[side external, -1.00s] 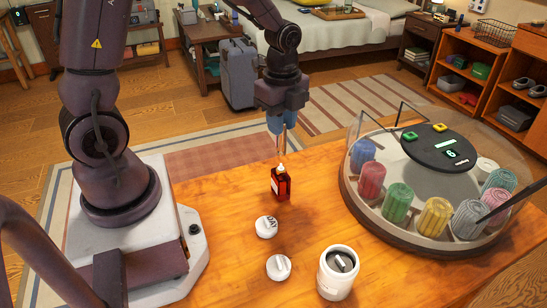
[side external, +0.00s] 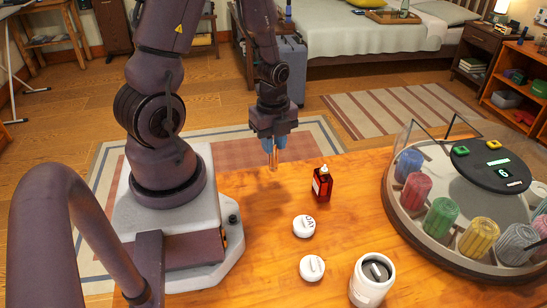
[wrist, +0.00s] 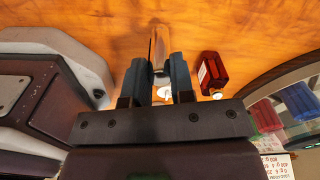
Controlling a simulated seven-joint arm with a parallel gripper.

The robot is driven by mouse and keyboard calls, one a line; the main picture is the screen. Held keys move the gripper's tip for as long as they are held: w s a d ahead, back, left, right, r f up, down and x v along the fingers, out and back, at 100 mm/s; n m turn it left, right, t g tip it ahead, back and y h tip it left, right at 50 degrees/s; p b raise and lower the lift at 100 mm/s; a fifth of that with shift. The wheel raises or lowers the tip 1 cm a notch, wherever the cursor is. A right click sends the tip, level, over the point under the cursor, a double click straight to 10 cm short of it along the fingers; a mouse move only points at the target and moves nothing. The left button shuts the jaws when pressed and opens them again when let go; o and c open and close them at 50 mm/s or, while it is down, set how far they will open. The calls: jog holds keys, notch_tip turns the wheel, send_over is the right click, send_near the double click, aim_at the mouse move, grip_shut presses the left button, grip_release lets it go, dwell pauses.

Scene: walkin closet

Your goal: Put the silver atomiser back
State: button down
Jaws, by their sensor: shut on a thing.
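My gripper (side external: 272,150) points down over the left part of the wooden table. It is shut on a slim, shiny silver atomiser (side external: 273,162), which hangs below the blue fingertips. In the wrist view the atomiser (wrist: 158,48) shows between the two dark blue fingers (wrist: 160,75). It looks narrow and reflective, with wood colour showing on it. I cannot tell whether its lower end touches the table. A dark red bottle (side external: 322,186) with a white tip stands just right of my gripper, apart from it; it also shows in the wrist view (wrist: 212,72).
Two white round lids (side external: 304,226) (side external: 312,268) lie on the table (side external: 240,270) in front. A white jar (side external: 371,282) with dark contents stands at the front edge. A round carousel (side external: 440,240) with a clear cover and coloured rolls fills the right side.

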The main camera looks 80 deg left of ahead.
aim_at(273, 157)
jog(key=shift+f, duration=1.9)
jog(key=shift+f, duration=0.1)
jog(key=c, duration=1)
grip_release()
